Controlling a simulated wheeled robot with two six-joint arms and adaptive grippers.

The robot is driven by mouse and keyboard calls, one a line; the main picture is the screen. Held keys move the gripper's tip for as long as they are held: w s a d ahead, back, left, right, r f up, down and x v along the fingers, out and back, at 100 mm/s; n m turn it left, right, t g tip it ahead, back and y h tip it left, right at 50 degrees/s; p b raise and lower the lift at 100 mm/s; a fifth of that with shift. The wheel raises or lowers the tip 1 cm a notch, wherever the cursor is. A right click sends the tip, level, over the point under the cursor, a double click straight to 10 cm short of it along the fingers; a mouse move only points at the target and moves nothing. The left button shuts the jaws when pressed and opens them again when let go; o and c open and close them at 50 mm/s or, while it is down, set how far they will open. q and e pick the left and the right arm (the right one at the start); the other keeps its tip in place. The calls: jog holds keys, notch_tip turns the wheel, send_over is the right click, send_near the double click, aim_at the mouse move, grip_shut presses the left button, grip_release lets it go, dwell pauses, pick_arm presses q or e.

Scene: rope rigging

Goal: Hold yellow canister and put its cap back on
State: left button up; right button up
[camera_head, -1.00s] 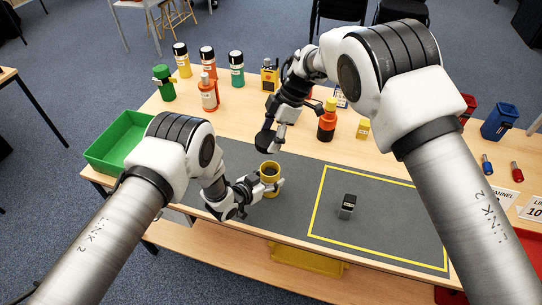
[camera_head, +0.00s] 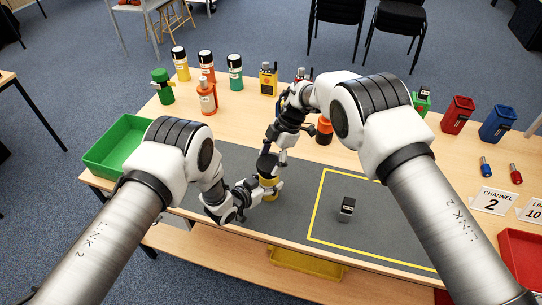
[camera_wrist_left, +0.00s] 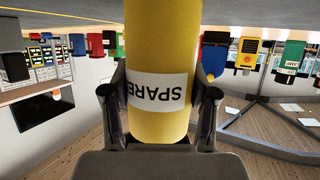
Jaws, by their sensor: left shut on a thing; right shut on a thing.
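The yellow canister (camera_head: 270,187) stands upright near the front of the grey mat. My left gripper (camera_head: 264,193) is shut around its side. The left wrist view shows both fingers of this gripper (camera_wrist_left: 160,95) on either side of the canister (camera_wrist_left: 160,40), with the label SPARE upside down. My right gripper (camera_head: 270,152) points down from above, shut on the dark cap (camera_head: 267,165). The cap is directly over the canister's mouth, at or touching the rim; I cannot tell whether it is seated. The mouth is hidden.
A green tray (camera_head: 112,145) lies at the left. Several capped bottles and a yellow radio (camera_head: 268,80) stand along the back. A small dark device (camera_head: 347,208) stands inside the yellow outline on the mat. Red (camera_head: 458,113) and blue (camera_head: 498,123) bins stand at the right.

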aim_at(269, 183)
jog(key=shift+f, duration=1.75)
dwell(1.6)
jog(key=o, duration=1)
jog(key=shift+c, duration=0.2)
